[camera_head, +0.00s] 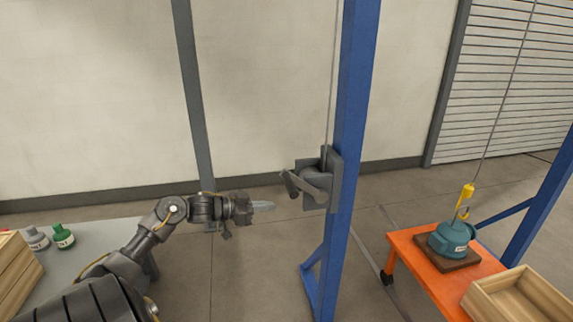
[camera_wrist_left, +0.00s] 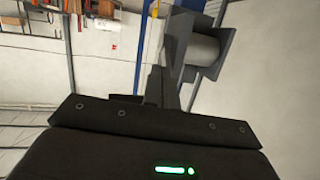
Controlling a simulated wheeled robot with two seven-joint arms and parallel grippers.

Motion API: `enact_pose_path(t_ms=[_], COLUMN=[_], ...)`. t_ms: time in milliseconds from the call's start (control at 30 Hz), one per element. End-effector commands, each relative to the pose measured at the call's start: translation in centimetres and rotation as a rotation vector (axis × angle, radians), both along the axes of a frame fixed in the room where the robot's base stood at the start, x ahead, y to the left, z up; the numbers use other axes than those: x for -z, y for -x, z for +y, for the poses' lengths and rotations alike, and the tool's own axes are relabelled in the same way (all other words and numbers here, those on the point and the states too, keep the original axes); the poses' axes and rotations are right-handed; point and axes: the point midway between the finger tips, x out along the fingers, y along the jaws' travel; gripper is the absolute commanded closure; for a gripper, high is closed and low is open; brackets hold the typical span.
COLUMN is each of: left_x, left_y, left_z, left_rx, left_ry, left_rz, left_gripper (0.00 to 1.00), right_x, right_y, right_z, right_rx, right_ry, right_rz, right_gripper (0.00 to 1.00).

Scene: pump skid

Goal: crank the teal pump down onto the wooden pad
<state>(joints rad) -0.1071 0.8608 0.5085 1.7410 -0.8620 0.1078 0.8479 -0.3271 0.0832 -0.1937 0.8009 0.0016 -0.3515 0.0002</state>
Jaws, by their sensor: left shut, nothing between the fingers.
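The teal pump (camera_head: 452,238) sits upright on, or very close above, the dark wooden pad (camera_head: 437,260) on the orange cart; I cannot tell if they touch. A yellow hook (camera_head: 466,195) on a cable is above it. The grey winch (camera_head: 316,184) with its crank handle (camera_head: 292,185) is fixed to the blue post. My left gripper (camera_head: 264,206) is shut and empty, a short way left of the crank and apart from it. The winch drum also shows in the left wrist view (camera_wrist_left: 200,50). My right gripper is not in view.
The blue post (camera_head: 352,120) stands in the middle. The orange cart (camera_head: 408,255) carries a wooden crate (camera_head: 518,298). A grey table (camera_head: 100,240) at left holds a green bottle (camera_head: 63,237), a grey bottle (camera_head: 37,238) and a wooden crate (camera_head: 18,268). Floor between table and post is clear.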

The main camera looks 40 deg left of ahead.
Motion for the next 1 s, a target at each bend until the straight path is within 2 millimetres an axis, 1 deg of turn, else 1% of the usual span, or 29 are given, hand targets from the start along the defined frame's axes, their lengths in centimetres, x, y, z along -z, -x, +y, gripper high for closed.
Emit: enact_pose_path(t_ms=[33, 100, 200, 267, 367, 567, 667, 767, 1000], left_x=[-5.5, -9.6, -13.4, -14.6, -15.3, -15.3, -15.3, -15.2, -14.5], left_y=[0.2, 0.7, 1.4, 1.7, 2.0, 1.5, 0.5, -0.9, -5.1], left_z=[0.3, 0.3, 0.2, 0.2, 0.1, -0.2, -0.9, -1.9, -4.8], left_rx=[0.043, 0.096, 0.15, 0.167, 0.182, 0.183, 0.182, 0.183, 0.183], left_ry=[0.008, 0.03, 0.05, 0.057, 0.063, 0.066, 0.066, 0.067, 0.069], left_rz=[-0.023, -0.037, -0.045, -0.047, -0.045, -0.047, -0.048, -0.049, -0.049], left_gripper=[1.0, 1.0, 1.0, 1.0, 1.0, 1.0, 1.0, 1.0, 1.0], right_x=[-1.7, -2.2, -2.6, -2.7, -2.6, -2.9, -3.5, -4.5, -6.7], right_y=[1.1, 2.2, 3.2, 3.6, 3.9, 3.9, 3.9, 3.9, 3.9], right_z=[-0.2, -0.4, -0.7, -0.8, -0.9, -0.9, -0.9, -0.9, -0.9], right_rx=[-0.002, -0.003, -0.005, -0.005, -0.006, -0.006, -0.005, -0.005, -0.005], right_ry=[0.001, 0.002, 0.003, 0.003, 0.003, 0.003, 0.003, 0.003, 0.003], right_rz=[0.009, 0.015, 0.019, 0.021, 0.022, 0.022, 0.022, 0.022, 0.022], right_gripper=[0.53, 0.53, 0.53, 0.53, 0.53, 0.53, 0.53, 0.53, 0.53])
